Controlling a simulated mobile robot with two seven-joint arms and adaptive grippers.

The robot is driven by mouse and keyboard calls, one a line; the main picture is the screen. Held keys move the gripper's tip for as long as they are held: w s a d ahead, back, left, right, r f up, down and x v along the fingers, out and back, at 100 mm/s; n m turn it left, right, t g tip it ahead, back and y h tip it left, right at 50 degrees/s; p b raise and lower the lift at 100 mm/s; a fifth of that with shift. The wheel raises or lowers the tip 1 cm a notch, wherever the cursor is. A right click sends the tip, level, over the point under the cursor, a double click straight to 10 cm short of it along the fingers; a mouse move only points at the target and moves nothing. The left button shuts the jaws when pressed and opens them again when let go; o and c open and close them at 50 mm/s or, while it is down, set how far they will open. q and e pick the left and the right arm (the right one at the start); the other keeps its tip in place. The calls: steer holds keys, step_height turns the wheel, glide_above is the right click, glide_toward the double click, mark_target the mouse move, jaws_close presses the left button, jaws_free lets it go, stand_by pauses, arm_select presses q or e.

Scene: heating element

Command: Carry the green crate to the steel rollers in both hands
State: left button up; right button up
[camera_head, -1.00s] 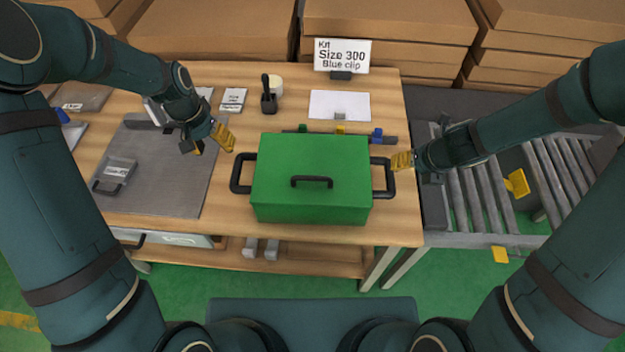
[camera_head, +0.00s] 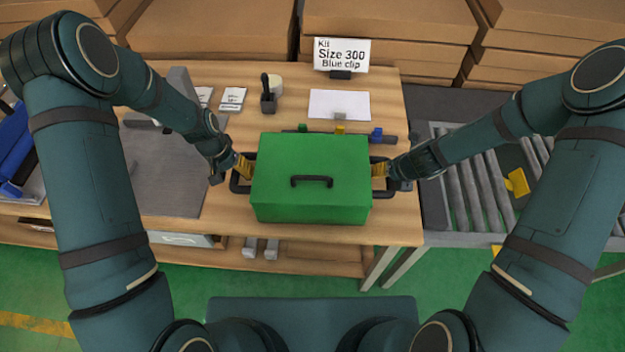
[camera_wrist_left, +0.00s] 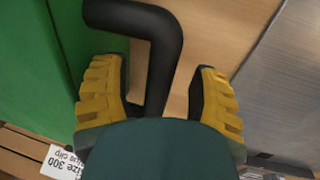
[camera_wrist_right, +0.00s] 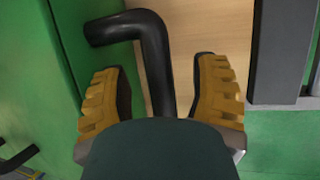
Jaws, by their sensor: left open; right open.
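The green crate (camera_head: 310,185) sits lidded on the wooden table, with a small black handle (camera_head: 312,181) on its lid and a black side handle at each end. My left gripper (camera_head: 243,166) is open at the crate's left handle. In the left wrist view that handle (camera_wrist_left: 160,50) runs between the two yellow fingers (camera_wrist_left: 158,98). My right gripper (camera_head: 380,170) is open at the right handle. In the right wrist view that handle (camera_wrist_right: 155,60) lies between its open fingers (camera_wrist_right: 160,98). The steel rollers (camera_head: 478,195) are right of the table.
A sign (camera_head: 342,54) reading "Kit Size 300 Blue clip" stands at the back, above a white sheet (camera_head: 339,104). A yellow piece (camera_head: 517,182) is on the rollers. A grey mat (camera_head: 165,180) lies left of the crate.

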arm_select(q)
steer(key=shift+d+f, duration=0.1)
steer(key=shift+f, duration=0.4)
arm_select(e)
steer(key=shift+w+a+f, duration=0.1)
steer(key=shift+w+f, duration=0.05)
steer(key=shift+f, duration=0.3)
arm_select(q)
jaws_close()
arm_select(e)
jaws_close()
arm_select(q)
steer(key=shift+r, duration=0.2)
arm_select(e)
steer(key=shift+w+r, duration=0.1)
steer(key=shift+r, duration=0.1)
